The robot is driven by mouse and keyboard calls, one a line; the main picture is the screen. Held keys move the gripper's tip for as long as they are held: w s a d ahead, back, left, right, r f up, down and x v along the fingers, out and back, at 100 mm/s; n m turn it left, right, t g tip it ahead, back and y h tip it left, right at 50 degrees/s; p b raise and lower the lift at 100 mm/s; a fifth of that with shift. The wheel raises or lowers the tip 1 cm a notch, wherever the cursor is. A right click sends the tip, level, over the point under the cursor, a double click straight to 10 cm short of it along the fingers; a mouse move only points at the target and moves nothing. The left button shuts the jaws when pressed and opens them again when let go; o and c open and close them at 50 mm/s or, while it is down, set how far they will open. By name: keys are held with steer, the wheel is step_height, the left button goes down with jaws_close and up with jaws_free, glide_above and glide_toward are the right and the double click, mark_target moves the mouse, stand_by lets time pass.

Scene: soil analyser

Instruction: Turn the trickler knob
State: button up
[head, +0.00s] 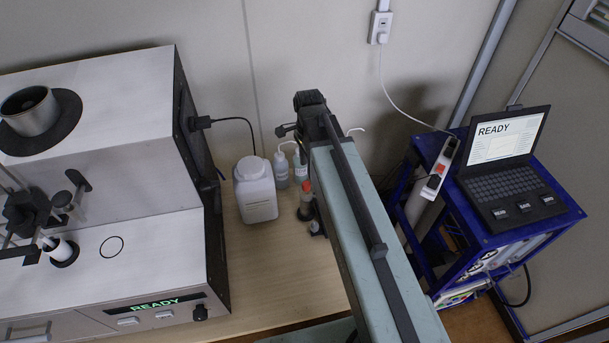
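A dark stand-mounted fitting (28,212) is at the left edge, over the white deck of the analyser (165,245). It looks like the trickler. A small dark T-shaped piece (76,184) beside it may be its knob; I cannot tell for sure. A white cup (61,250) with a dark base is under the fitting. My arm comes up from the bottom right. Its black far end, where my gripper (310,108) seems to be, is well to the right of the analyser, near the wall. The fingers cannot be made out, and nothing is seen held.
A white jug (255,190) and wash bottles (281,170) stand on the wooden bench (265,275) between analyser and arm. On the right, a blue cart (560,222) carries a laptop (508,150) and power strip (440,165).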

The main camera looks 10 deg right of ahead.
mark_target(306, 183)
steer(key=f+b, duration=0.8)
steer(key=shift+a+f, duration=0.1)
steer(key=shift+a, duration=0.15)
steer(key=shift+c, duration=0.2)
